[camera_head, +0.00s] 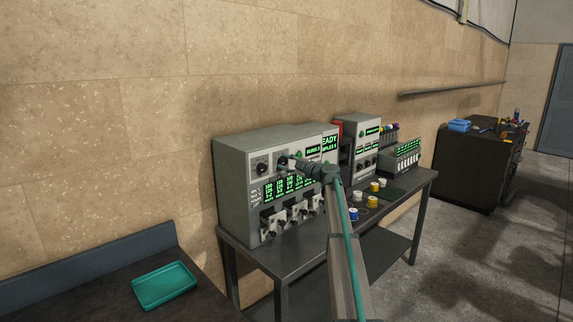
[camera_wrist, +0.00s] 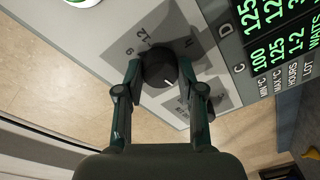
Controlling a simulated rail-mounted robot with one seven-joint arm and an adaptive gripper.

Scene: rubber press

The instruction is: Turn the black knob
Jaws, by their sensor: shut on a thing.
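The black knob (camera_wrist: 160,66) is round with a short white pointer line, on a grey panel plate with dial marks. In the wrist view my gripper (camera_wrist: 160,72) has a finger on each side of it and is shut on it. In the head view my gripper (camera_head: 292,164) reaches the upper front of the large grey machine (camera_head: 232,180), and the held knob is mostly hidden there. A second black knob (camera_head: 262,167) sits to its left on the same panel, clear of my gripper.
The machine stands on a dark table (camera_head: 275,264) with several coloured-lid jars (camera_head: 354,214). A teal tray (camera_head: 165,285) lies on the bench at front left.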

